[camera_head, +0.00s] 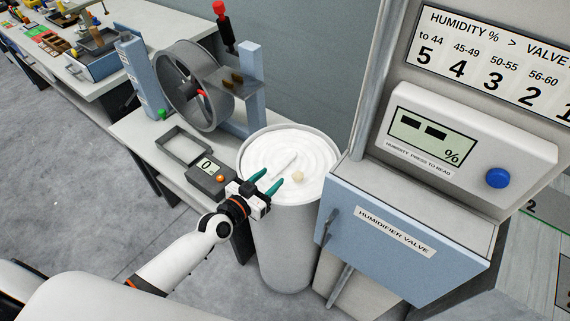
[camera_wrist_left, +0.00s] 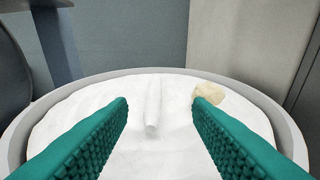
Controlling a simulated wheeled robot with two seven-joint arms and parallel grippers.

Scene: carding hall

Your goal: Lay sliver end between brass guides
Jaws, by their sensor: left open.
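The white sliver end (camera_head: 286,161) lies as a short raised strand on the coiled white sliver in the tall grey can (camera_head: 284,235). My left gripper (camera_head: 275,176) is open over the near part of the can, its teal fingers pointing toward the strand. In the left wrist view, the sliver end (camera_wrist_left: 153,104) lies between the two fingers, with a gap on each side and neither finger seen touching it. The small brass guides (camera_head: 236,77) sit on a grey plate beside the large wheel, behind the can. My right gripper is not in view.
A beige lump (camera_head: 298,177) lies on the sliver right of the strand. The grey wheel (camera_head: 196,88) and a small scale reading 0 (camera_head: 209,174) stand on the bench to the left. The blue humidifier valve box (camera_head: 405,235) stands close on the can's right.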

